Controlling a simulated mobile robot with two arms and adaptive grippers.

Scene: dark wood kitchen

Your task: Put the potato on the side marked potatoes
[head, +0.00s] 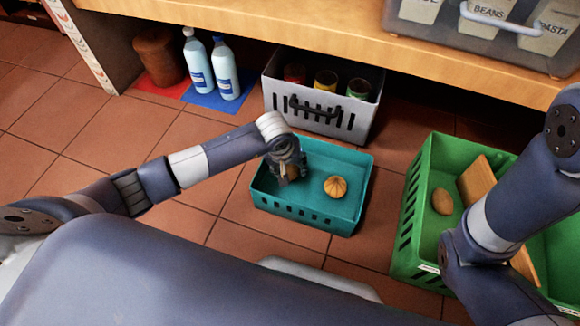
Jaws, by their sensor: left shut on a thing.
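My left gripper (288,178) reaches down into the left part of a teal basket (350,215) on the floor. It is shut on a brownish thing, which looks like the potato (293,173); the fingers hide most of it. A round, ribbed orange-tan vegetable (336,187) lies in the same basket, to the right of the gripper. A green crate (425,177) stands at the right, split by a wooden divider (477,181). Another potato (442,201) lies on the left side of that divider. No potato marking is readable. My right arm passes over the crate, and its gripper is out of view.
A grey slotted bin (318,118) with jars stands behind the teal basket, under a wooden counter (300,38). Two bottles (224,68) stand on a blue mat further left. A clear box (475,35) sits on the counter. Tiled floor is free between basket and crate.

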